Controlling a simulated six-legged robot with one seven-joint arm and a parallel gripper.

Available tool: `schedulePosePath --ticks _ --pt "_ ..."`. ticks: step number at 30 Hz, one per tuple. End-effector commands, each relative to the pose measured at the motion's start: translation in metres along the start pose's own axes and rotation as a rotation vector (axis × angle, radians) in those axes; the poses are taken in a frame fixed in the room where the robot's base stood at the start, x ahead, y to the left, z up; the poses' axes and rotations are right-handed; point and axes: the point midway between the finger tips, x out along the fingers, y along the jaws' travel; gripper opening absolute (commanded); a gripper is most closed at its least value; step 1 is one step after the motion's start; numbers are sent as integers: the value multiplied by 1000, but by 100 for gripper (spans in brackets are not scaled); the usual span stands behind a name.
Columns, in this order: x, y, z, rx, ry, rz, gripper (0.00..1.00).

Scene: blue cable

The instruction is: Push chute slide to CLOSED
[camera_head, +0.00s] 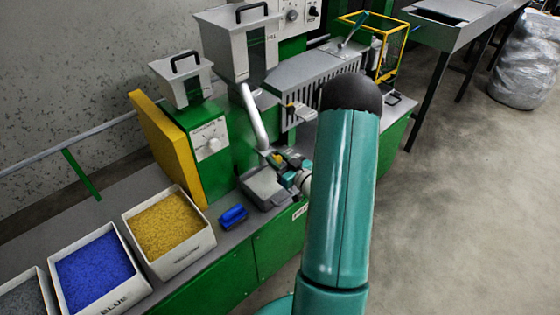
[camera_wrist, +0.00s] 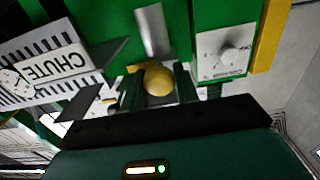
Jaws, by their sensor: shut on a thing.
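A round yellow knob (camera_wrist: 158,80), apparently the chute slide's handle, sits between the two dark fingers of my gripper (camera_wrist: 157,88) in the wrist view. My gripper is shut on it. The knob also shows small and yellow in the head view (camera_head: 277,158), at the lower end of the grey chute pipe (camera_head: 254,118). That pipe runs down from the large grey hopper (camera_head: 238,45). A "CHUTE" label (camera_wrist: 50,65) shows upside down at the wrist view's left. The slide plate and any CLOSED mark cannot be made out.
A grey tray (camera_head: 266,190) lies just below my gripper, with a blue brush-like object (camera_head: 233,215) beside it. Bins of blue (camera_head: 95,270) and yellow pellets (camera_head: 167,227) stand at the left. A slotted grey housing (camera_head: 310,85) is behind my arm. Open floor lies at right.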

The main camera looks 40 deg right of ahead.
Motion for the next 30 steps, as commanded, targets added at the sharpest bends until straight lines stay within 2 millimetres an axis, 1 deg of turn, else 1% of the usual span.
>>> schedulePosePath --ticks 1,3,4,12,16,20,30 --pt "3 0 -1 -2 3 -2 32" --pt "3 0 -1 -2 3 -2 46" --pt "3 0 -1 -2 3 -2 49" --pt "2 0 -1 -1 2 -2 49" --pt "-7 1 0 -1 1 0 49" --pt "-28 1 0 0 0 2 49" --pt "-102 1 -1 -1 1 3 49"
